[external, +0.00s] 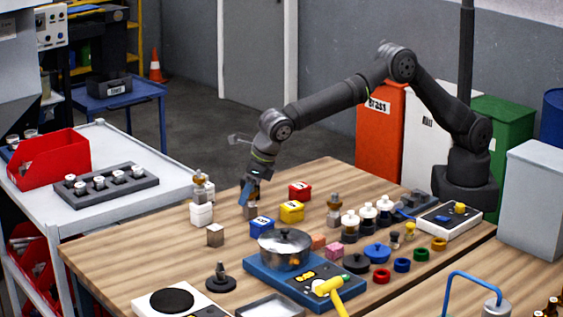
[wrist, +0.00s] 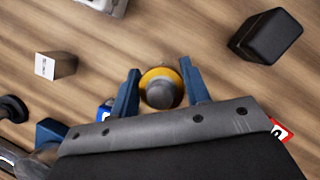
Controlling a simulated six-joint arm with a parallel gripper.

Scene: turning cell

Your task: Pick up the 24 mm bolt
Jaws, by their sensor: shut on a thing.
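My gripper (external: 249,203) is low over the left part of the wooden table. In the wrist view its two blue fingers (wrist: 158,88) are closed on the sides of a round piece, a grey cylinder with a yellow-orange ring, which I take to be the bolt (wrist: 160,93). I see it end-on, and no size marking is readable. In the external view a small grey-brown bit of it (external: 251,212) shows under the fingers. I cannot tell whether it touches the table.
Grey block (external: 215,235) and white block (external: 201,214) stand left of my gripper. Blue (external: 262,227), yellow (external: 292,211) and red (external: 300,191) boxes stand to the right. A pot (external: 285,250) is nearer the camera. A black box (wrist: 265,36) is close in the wrist view.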

